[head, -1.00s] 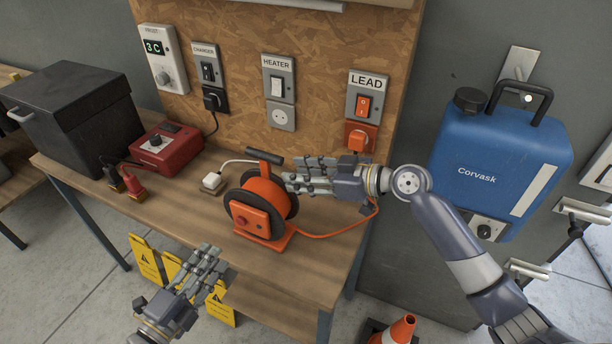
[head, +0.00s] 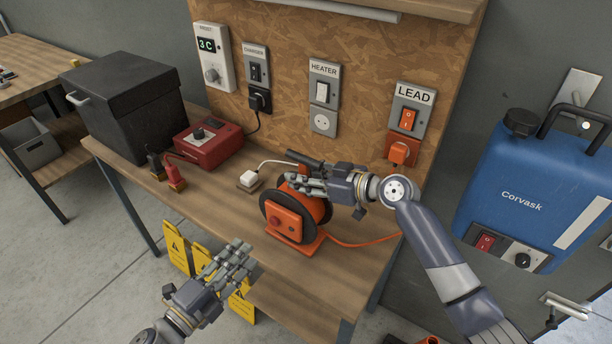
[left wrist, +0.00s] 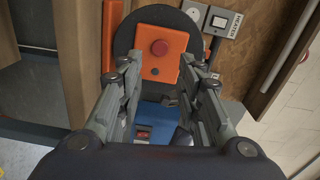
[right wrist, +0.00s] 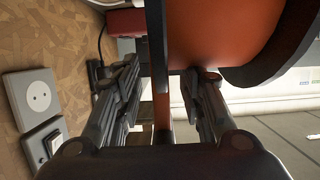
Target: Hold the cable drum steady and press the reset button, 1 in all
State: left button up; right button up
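The orange cable drum (head: 317,211) with dark rims stands upright on the workbench. Its orange front plate (head: 292,226) carries a red button (head: 278,220); the button (left wrist: 159,47) also faces the left wrist camera. My left gripper (head: 240,257) is open and empty, in front of and below the drum's plate, apart from it. My right gripper (head: 306,181) is at the top of the drum by the dark handle (head: 304,159). In the right wrist view its fingers are apart, with an orange strut (right wrist: 162,110) between them and gaps visible. The fingers partly hide the drum's top.
A red box (head: 208,146) and black case (head: 125,105) stand left. A blue Corvask tank (head: 525,185) is right. Yellow signs (head: 177,246) stand below.

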grip_shut()
pick_arm(q)
grip_shut()
dwell(1.0)
